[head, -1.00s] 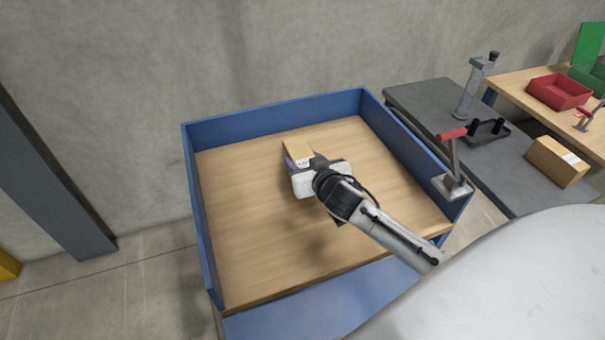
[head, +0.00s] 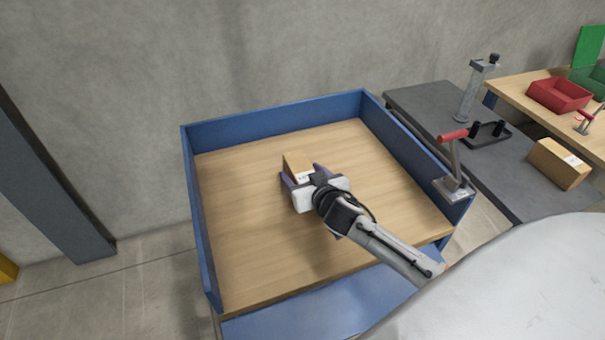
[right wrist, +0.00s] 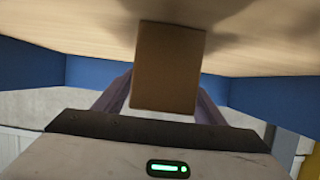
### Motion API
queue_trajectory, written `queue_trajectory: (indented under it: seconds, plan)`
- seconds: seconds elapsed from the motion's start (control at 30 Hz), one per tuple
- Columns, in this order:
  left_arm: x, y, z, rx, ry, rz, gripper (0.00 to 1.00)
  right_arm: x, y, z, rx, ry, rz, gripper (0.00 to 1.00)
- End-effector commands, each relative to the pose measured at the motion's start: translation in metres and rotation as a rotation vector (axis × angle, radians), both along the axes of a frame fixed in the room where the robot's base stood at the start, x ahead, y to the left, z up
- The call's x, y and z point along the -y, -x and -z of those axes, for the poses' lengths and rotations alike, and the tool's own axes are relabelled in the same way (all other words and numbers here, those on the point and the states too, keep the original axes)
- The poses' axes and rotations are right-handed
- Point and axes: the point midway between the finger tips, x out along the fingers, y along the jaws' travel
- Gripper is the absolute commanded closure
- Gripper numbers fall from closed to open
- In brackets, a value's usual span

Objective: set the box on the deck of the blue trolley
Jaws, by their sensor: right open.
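The blue trolley (head: 265,119) has a wooden deck (head: 250,235) with raised blue walls. A small brown cardboard box (head: 296,165) with a white label stands on the deck, right of its back-left part. My right gripper (head: 304,177) is open, with a finger on each side of the box. In the right wrist view the box (right wrist: 167,68) shows between the two spread fingers, with the wooden deck beyond it. The gripper hides the box's near, lower part in the head view. My left gripper is not in view.
A red-handled lever (head: 453,165) stands at the trolley's right edge. A grey table (head: 420,100) to the right holds another cardboard box (head: 558,162) and a metal post (head: 474,90). A red bin (head: 559,93) sits on a wooden table behind. Much of the deck is bare.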

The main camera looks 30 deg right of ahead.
Motion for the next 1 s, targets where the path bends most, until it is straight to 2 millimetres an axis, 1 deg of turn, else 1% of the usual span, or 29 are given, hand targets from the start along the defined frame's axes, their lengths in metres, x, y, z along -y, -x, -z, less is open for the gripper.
queue_trajectory:
  seconds: [0.17, 0.23, 0.37, 0.6, 0.7, 0.83, 1.0]
  plan:
    - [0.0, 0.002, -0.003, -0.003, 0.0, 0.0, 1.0, 0.0, 0.001, -0.004, 0.0, 0.001, 0.0, 0.36]
    - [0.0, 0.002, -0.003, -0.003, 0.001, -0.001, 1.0, -0.002, 0.008, -0.005, -0.001, -0.001, -0.001, 0.36]
    - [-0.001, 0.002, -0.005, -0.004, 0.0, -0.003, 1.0, -0.007, 0.028, -0.014, -0.002, -0.002, -0.001, 0.36]
    - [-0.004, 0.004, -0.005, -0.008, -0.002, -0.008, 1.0, -0.018, 0.075, -0.034, -0.001, -0.002, 0.001, 0.36]
    - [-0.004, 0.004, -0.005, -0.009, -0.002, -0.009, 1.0, -0.022, 0.09, -0.04, -0.001, -0.001, 0.0, 0.36]
    - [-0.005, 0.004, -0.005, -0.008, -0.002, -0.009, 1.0, -0.024, 0.103, -0.046, 0.0, -0.001, 0.001, 0.36]
    - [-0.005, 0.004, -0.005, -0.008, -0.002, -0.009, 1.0, -0.025, 0.108, -0.049, 0.0, 0.001, 0.002, 0.36]
